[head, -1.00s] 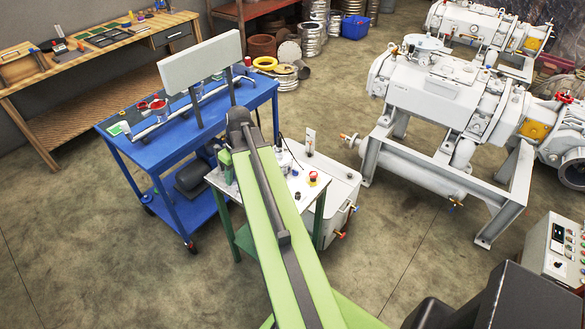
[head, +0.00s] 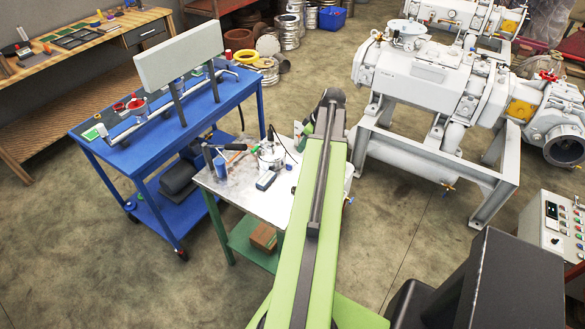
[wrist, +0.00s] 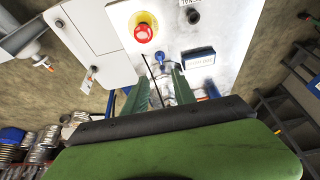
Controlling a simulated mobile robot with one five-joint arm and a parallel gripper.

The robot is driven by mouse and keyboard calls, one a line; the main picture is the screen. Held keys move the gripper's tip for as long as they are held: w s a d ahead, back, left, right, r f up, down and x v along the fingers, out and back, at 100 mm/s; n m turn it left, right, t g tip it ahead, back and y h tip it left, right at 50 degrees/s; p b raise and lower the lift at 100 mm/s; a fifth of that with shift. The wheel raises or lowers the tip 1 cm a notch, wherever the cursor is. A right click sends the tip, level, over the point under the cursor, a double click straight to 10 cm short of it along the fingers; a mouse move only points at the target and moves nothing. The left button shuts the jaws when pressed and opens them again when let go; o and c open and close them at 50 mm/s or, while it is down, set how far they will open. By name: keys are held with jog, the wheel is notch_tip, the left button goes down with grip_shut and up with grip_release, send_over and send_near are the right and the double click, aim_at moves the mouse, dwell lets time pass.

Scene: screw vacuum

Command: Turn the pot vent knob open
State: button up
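The silvery pot (head: 270,156) stands on the small white-topped table, left of my arm in the head view. In the wrist view, a small blue knob (wrist: 160,58) on a shiny metal fitting (wrist: 163,84) shows just beyond and between my fingertips. I cannot tell for sure whether this is the pot's vent knob. My gripper (wrist: 160,77) is open, its two green fingers spread with a gap between them. No grip on the knob shows. In the head view my arm hides most of the gripper.
The white table (head: 262,205) also bears a blue-grey box (head: 266,180) and small tools. A red stop button (wrist: 144,31) shows in the wrist view.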

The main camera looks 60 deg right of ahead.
aim_at(291, 166)
jog(key=b+x, duration=0.3)
jog(key=x, duration=0.1)
jog(key=b+x, duration=0.4)
jog(key=x, duration=0.1)
jog(key=b+x, duration=0.4)
jog(key=shift+s+d+f, duration=0.1)
jog(key=shift+s+f, duration=0.05)
jog(key=shift+f, duration=0.25)
jog(key=shift+w+f+b, duration=0.3)
jog(key=shift+f+b, duration=0.05)
jog(key=shift+b, duration=0.25)
jog(key=shift+r, duration=0.1)
grip_shut()
jog(key=shift+s+r, duration=0.1)
jog(key=shift+a, duration=0.2)
